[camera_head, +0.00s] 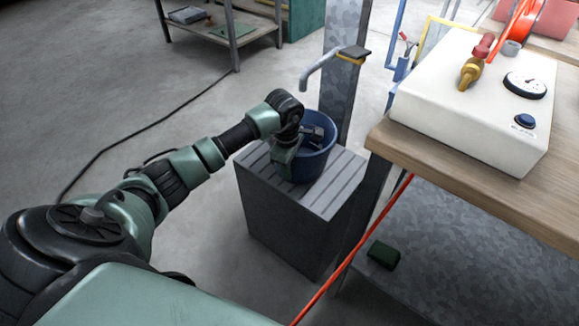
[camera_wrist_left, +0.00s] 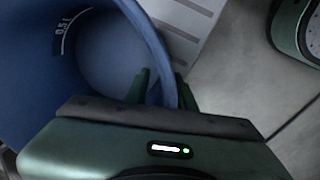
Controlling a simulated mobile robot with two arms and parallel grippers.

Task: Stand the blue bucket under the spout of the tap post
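The blue bucket (camera_head: 322,160) is upright on the slatted top of a grey stand (camera_head: 341,182). The tap post (camera_head: 343,72) rises behind it. Its curved spout (camera_head: 318,68) ends above the bucket, toward the left side of its mouth. My left gripper (camera_head: 294,144) is at the bucket's near left rim and partly hides it. In the left wrist view, the two fingers (camera_wrist_left: 163,88) straddle the bucket wall, one inside and one outside, close together on it. The bucket (camera_wrist_left: 30,75) looks empty, with a white 0.5 L mark inside. My right gripper is out of view.
A wooden bench (camera_head: 480,185) with a white gauge box (camera_head: 470,110) stands close on the right. A red hose (camera_head: 352,250) runs down in front of the stand's right side. A dark green block (camera_head: 383,255) lies low by the bench. Floor to the left is mostly clear, crossed by a black cable (camera_head: 120,143).

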